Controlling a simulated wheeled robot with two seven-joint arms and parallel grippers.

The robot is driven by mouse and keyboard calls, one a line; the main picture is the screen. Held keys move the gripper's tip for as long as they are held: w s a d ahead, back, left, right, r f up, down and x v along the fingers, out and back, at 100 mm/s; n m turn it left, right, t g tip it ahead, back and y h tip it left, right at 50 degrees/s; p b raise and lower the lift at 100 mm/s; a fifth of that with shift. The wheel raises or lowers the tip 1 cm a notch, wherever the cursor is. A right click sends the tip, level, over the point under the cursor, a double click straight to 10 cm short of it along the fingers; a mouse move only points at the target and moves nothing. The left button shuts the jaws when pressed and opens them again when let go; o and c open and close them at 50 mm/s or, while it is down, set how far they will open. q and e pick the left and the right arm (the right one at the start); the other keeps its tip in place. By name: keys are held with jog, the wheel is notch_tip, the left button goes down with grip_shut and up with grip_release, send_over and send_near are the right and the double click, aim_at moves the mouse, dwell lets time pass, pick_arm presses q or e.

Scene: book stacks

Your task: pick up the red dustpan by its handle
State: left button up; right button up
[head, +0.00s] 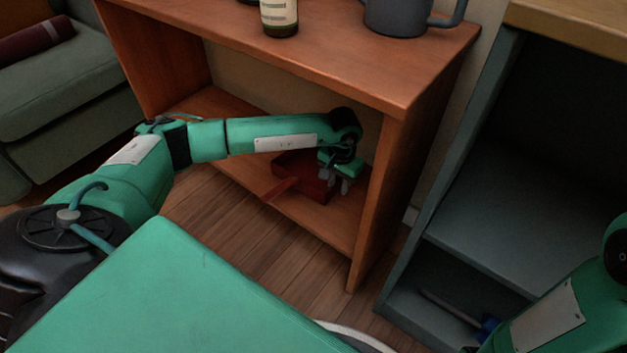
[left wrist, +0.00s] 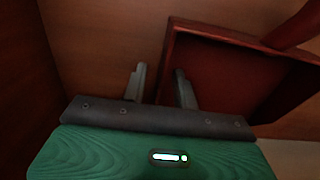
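The red dustpan (head: 318,188) lies on the lower shelf of the wooden bookcase. Its handle (head: 281,189) points toward the front left, over the shelf's front edge. My left gripper (head: 344,186) is inside that shelf space, at the pan's right side, away from the handle. In the left wrist view the gripper (left wrist: 160,84) is open with nothing held. One finger is beside the pan's rim and the other overlaps the pan (left wrist: 225,75); contact cannot be told. The handle (left wrist: 296,26) shows at the upper right there. My right gripper is out of view.
The bookcase's top board (head: 340,55) and right side panel (head: 385,190) enclose the arm. A bottle (head: 279,15) and a grey watering can (head: 398,17) stand on top. A grey cabinet (head: 500,220) at right holds a blue item (head: 487,328). Wooden floor (head: 225,220) lies clear in front.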

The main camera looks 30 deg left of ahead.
pick_arm(q)
grip_shut()
jog(key=shift+r, duration=0.1)
dwell(0.3)
